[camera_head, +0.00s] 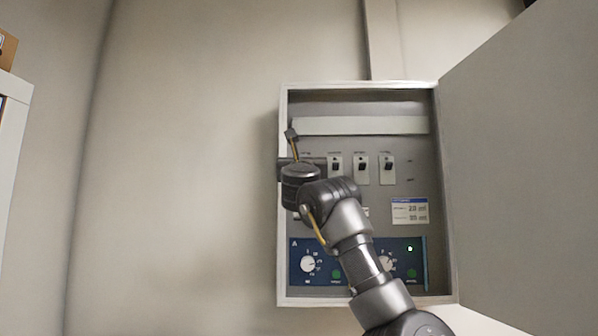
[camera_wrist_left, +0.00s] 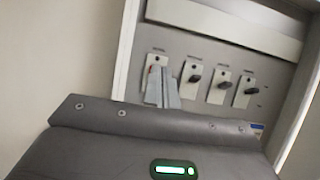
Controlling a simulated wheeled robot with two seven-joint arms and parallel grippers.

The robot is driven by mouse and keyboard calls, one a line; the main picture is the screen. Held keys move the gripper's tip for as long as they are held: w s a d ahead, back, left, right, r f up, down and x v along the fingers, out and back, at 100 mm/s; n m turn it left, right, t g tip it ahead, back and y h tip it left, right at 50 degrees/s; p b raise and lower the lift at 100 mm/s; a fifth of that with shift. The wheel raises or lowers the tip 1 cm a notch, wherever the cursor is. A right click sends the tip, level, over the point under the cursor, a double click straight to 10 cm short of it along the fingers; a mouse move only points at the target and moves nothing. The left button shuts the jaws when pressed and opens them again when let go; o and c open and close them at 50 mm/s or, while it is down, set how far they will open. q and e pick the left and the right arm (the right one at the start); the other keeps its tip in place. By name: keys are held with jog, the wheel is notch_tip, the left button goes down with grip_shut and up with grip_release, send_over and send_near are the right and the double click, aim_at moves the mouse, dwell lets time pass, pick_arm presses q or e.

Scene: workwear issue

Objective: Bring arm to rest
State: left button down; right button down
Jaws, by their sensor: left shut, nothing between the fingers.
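My left arm (camera_head: 358,250) rises from the lower right of the head view to the open wall cabinet (camera_head: 365,303). My left gripper (camera_head: 302,168) is at the cabinet's left side, level with a row of switches; its fingertips are hidden there by the wrist. In the left wrist view the fingers (camera_wrist_left: 163,88) are shut and empty, in front of the lower part of the leftmost switch plate (camera_wrist_left: 156,60). I cannot tell whether they touch it. The other switches (camera_head: 361,168) stand clear to the right. My right gripper is not in view.
The cabinet door (camera_head: 525,165) stands wide open on the right. Below the switches are a blue panel (camera_head: 297,253) with white dials, partly hidden by my arm, and a white label (camera_head: 410,211). A white shelf edge (camera_head: 12,130) is at far left. The wall between is bare.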

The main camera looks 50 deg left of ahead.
pick_arm(q)
jog(key=shift+s+d+r, duration=0.1)
jog(key=shift+s+d, duration=0.25)
jog(key=shift+d, duration=0.05)
dwell(0.4)
